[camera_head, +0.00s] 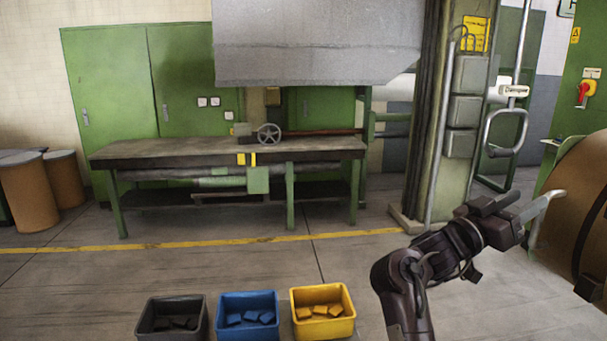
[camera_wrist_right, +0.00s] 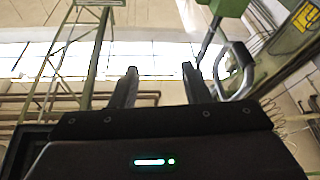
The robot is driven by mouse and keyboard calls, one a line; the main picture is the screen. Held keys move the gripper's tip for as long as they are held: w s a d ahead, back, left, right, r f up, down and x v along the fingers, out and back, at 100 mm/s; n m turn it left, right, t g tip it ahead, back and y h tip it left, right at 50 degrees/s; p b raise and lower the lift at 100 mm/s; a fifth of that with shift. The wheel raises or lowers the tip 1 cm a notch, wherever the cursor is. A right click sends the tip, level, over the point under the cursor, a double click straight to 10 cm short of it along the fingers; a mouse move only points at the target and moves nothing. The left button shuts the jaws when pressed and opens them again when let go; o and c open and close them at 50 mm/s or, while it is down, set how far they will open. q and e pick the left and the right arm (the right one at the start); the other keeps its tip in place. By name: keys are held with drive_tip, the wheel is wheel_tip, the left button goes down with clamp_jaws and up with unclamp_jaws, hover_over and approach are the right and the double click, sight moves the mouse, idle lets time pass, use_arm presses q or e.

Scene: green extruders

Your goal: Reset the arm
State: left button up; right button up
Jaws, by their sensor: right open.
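My right arm comes in at the lower right of the head view and bends up and to the right. Its gripper (camera_head: 545,203) is raised at the right side, in front of the green and brown machinery. In the right wrist view the two dark fingers of the right gripper (camera_wrist_right: 159,88) stand apart with nothing between them. That view looks up toward the ceiling and bright windows. My left gripper does not show in either view.
A black bin (camera_head: 140,328), a blue bin (camera_head: 221,328) and a yellow bin (camera_head: 297,328) stand at the bottom, each holding several pieces. Behind are a green workbench (camera_head: 200,150) and a pillar (camera_head: 447,190). A large brown round machine part (camera_head: 575,190) is close to the right gripper. Floor between bins and bench is clear.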

drive_tip(key=w+a+f+n+t+y, duration=0.2)
drive_tip(key=a+f+n+t+y, duration=0.3)
drive_tip(key=f+y, duration=0.45)
drive_tip(key=w+a+f+n+t+y, duration=0.1)
drive_tip(key=a+f+n+t+y, duration=0.4)
drive_tip(key=f, duration=0.7)
drive_tip(key=s+a+f+n+g+y, duration=0.3)
drive_tip(key=s+a+f+y, duration=0.25)
drive_tip(key=f, duration=0.25)
drive_tip(key=s+a+f+n+g+y, duration=0.1)
drive_tip(key=s+a+f+g, duration=0.15)
drive_tip(key=s, duration=0.45)
drive_tip(key=s+a+f+g, duration=0.1)
drive_tip(key=s+f+g, duration=0.25)
drive_tip(key=s, duration=0.35)
drive_tip(key=s+a+f+n+g+y, duration=0.1)
drive_tip(key=s+a+f+g, duration=0.15)
drive_tip(key=s, duration=0.45)
wheel_tip(320, 180, down, 30)
drive_tip(key=s+g, duration=0.1)
drive_tip(key=s, duration=0.1)
drive_tip(key=s+d+f, duration=0.2)
drive_tip(key=s+f, duration=0.7)
drive_tip(key=s, duration=0.1)
drive_tip(key=s+d+f+g, duration=0.1)
drive_tip(key=s+f, duration=0.8)
drive_tip(key=shift+s+d+n, duration=0.3)
drive_tip(key=shift+s+d, duration=0.1)
drive_tip(key=shift+g, duration=0.25)
drive_tip(key=shift+c, duration=0.2)
